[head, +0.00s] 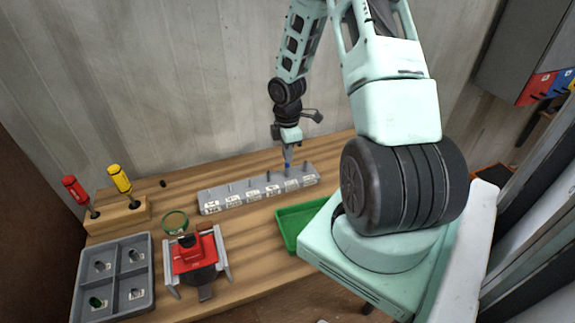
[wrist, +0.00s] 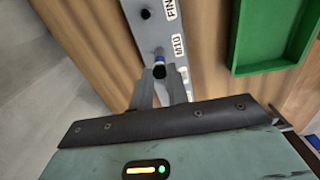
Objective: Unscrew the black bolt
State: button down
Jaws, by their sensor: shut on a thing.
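A grey bolt rack (head: 215,206) with white labels lies along the back of the wooden table, with several upright bolts in it. My gripper (head: 288,165) points down near the rack's right end and is shut on a bolt there. In the wrist view my gripper (wrist: 159,78) is at the M10 label. A dark round end shows between its fingers, with a blue part (wrist: 159,57) just beyond. The fingers partly hide the held bolt, and I cannot tell its full colour. A separate dark bolt (wrist: 145,14) stands beside the FIN label, also in the head view (head: 306,168).
An empty green tray (head: 290,235) sits in front of the rack, partly behind my arm. A red fixture (head: 195,254), a grey compartment tray (head: 118,239), a green ring (head: 175,222) and two screwdrivers in a wooden block (head: 119,217) are at left. A wall stands close behind the rack.

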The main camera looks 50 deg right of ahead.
jog(key=n, duration=0.4)
jog(key=shift+n, duration=0.3)
jog(key=c, duration=1.3)
grip_release()
jog(key=shift+c, duration=1.3)
